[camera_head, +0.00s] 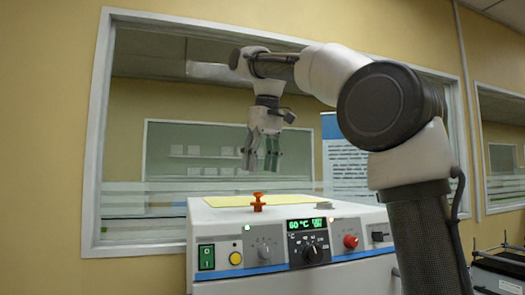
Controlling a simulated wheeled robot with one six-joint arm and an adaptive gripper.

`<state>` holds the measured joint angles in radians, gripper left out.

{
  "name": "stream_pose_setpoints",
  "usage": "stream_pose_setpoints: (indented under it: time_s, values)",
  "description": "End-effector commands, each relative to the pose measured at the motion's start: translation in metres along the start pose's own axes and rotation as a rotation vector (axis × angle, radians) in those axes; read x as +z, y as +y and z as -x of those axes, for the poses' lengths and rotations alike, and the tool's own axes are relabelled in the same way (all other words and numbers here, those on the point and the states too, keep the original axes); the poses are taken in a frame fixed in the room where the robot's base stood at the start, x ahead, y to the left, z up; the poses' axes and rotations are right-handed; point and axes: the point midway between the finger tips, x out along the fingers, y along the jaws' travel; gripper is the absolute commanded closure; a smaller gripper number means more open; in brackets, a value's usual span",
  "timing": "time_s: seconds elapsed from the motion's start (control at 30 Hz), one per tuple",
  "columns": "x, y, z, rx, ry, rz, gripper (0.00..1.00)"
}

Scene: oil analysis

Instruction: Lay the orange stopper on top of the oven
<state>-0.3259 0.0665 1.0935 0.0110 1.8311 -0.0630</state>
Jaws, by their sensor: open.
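The orange stopper (258,202) stands upright on top of the oven (292,243), near its front edge. The oven is a white box with a control panel; its display reads 60 °C. My gripper (262,163) points down above the oven top, higher than the stopper and apart from it. Its fingers are spread with nothing between them.
A yellow sheet (228,201) lies on the oven top behind the stopper. A small grey item (323,205) sits to the right on the oven top. A window with a white frame (95,160) is behind. Dark equipment (498,268) stands at the lower right.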

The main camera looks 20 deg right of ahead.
Motion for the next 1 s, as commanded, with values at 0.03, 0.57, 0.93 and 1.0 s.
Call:
stream_pose_setpoints:
  time_s: [0.03, 0.57, 0.93, 1.0]
  values:
    - [-0.002, 0.000, 0.010, 0.000, 0.003, 0.000, 0.44]
    - [0.000, 0.000, 0.043, 0.000, -0.001, 0.000, 0.44]
    - [0.000, 0.000, 0.043, 0.000, -0.001, 0.000, 0.44]
    - [0.000, 0.000, 0.043, 0.000, 0.000, 0.000, 0.44]
